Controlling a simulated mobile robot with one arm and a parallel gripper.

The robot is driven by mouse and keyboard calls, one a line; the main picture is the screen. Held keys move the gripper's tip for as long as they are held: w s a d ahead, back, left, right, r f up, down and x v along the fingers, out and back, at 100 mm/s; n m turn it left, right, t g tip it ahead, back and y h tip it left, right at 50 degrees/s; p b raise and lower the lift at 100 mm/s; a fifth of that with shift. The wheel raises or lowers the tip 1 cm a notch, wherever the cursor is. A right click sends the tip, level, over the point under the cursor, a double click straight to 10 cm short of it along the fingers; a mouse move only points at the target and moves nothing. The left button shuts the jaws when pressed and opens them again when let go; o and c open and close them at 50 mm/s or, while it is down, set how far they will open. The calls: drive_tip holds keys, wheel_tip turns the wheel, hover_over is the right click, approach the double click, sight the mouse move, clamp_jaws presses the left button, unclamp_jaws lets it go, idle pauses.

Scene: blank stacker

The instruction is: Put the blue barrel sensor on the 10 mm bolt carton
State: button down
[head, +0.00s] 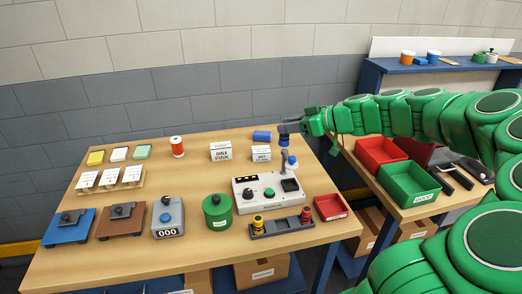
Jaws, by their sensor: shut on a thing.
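The blue barrel sensor (262,135) is a short blue cylinder lying roughly level, just behind or above a small white carton in the head view. My gripper (281,137) comes in from the right and is shut on the barrel's right end. The small white carton (261,154), likely the 10 mm bolt carton, stands upright on the wooden table; its label is too small to read surely. A narrow strip shows between barrel and carton, so they look apart. The exact height of the barrel is hard to tell.
A larger white carton (221,152) stands to the left. An orange-and-white spool (177,147) is further left. Red (380,155) and green bins (409,184) sit on the right table, under my arm.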

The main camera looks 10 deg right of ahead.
drive_tip(key=w+a+m+t+h, duration=0.1)
drive_tip(key=w+a, duration=0.2)
drive_tip(key=w, duration=0.7)
hover_over(264, 150)
drive_tip(key=shift+f, duration=8.9)
drive_tip(key=c, duration=0.8)
unclamp_jaws()
drive_tip(key=shift+f, duration=0.1)
